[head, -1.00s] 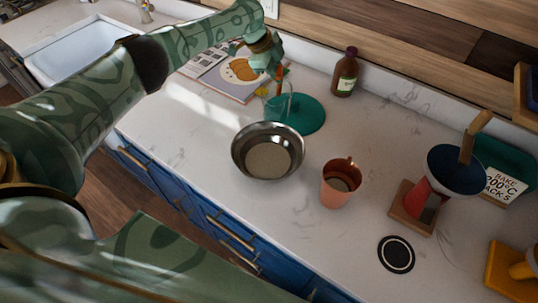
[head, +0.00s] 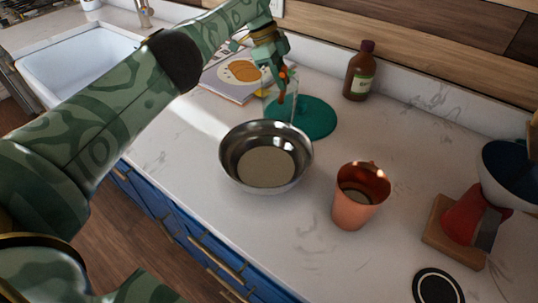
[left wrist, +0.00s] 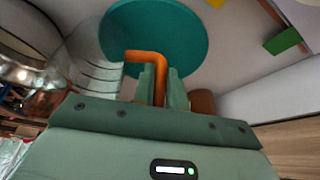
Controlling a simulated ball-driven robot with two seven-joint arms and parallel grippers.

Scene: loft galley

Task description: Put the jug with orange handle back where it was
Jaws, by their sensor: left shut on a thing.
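The clear jug (left wrist: 95,75) has an orange handle (left wrist: 148,58). My left gripper (head: 282,90) is shut on that handle, which shows between its fingers in the left wrist view. In the head view the jug's glass (head: 293,108) is faint and partly hidden by the gripper, at the left part of the round teal mat (head: 317,122). I cannot tell whether the jug touches the mat or hangs above it. My right gripper is not in view.
A steel bowl (head: 232,165) stands just in front of the mat, with a copper cup (head: 352,212) to its right. White counter is clear between the mat and cup.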

